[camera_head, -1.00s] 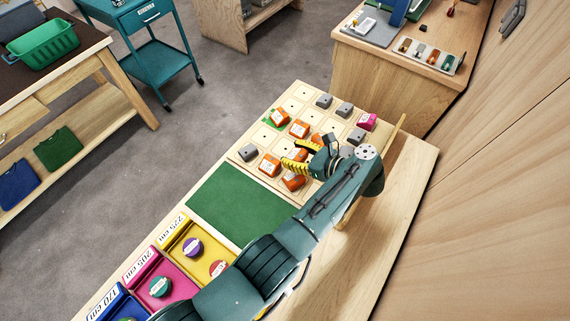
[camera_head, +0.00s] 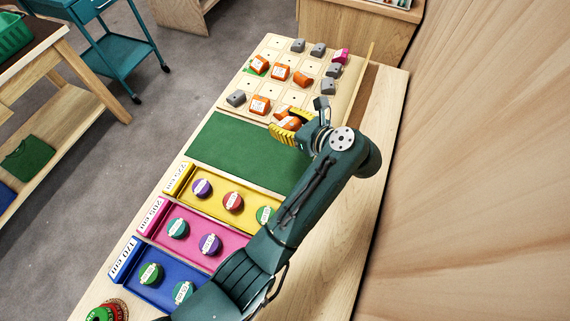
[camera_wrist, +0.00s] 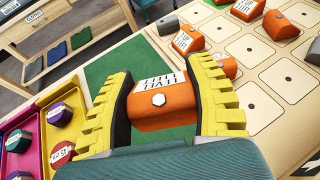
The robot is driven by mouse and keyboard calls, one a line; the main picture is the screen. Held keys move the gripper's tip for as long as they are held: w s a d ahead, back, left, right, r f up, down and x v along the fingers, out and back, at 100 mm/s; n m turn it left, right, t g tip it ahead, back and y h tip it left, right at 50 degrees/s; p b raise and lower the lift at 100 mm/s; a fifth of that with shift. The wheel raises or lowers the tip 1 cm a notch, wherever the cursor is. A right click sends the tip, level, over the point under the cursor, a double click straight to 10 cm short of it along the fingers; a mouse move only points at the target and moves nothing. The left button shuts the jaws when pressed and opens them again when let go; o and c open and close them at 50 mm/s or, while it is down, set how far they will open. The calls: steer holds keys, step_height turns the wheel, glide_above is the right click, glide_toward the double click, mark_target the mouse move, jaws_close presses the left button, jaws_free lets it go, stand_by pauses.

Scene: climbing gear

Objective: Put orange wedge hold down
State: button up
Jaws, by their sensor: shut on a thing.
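An orange wedge hold (camera_wrist: 163,101) with a white label and a bolt head is between the yellow-toothed fingers of my gripper (camera_wrist: 165,105) in the wrist view. The fingers are shut on its two sides. In the head view my gripper (camera_head: 288,128) and the held wedge (camera_head: 290,123) are at the near edge of the wooden grid board (camera_head: 291,97), beside the green mat (camera_head: 240,150). I cannot tell whether the wedge touches a surface. Other orange wedge holds (camera_head: 260,104) sit on the board, with another near its middle (camera_head: 301,79).
Grey holds (camera_head: 236,98) and a pink hold (camera_head: 341,56) also sit on the board; several squares are empty. Yellow (camera_head: 247,190), pink (camera_head: 166,222) and blue (camera_head: 139,279) trays with round holds lie on the near side. A thin upright panel (camera_head: 357,85) stands along the board's right edge.

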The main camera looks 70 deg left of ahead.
mark_target(284, 148)
steer(key=shift+s+f, duration=0.2)
steer(key=shift+f, duration=0.35)
steer(key=f+b, duration=0.1)
steer(key=f, duration=0.2)
steer(key=f+b, duration=0.2)
steer(key=f, duration=0.2)
steer(key=f+b, duration=0.1)
steer(key=f, duration=0.2)
steer(key=shift+w+a+f, duration=0.15)
steer(key=shift+a, duration=0.15)
steer(key=o, duration=1.2)
steer(key=shift+c, duration=0.2)
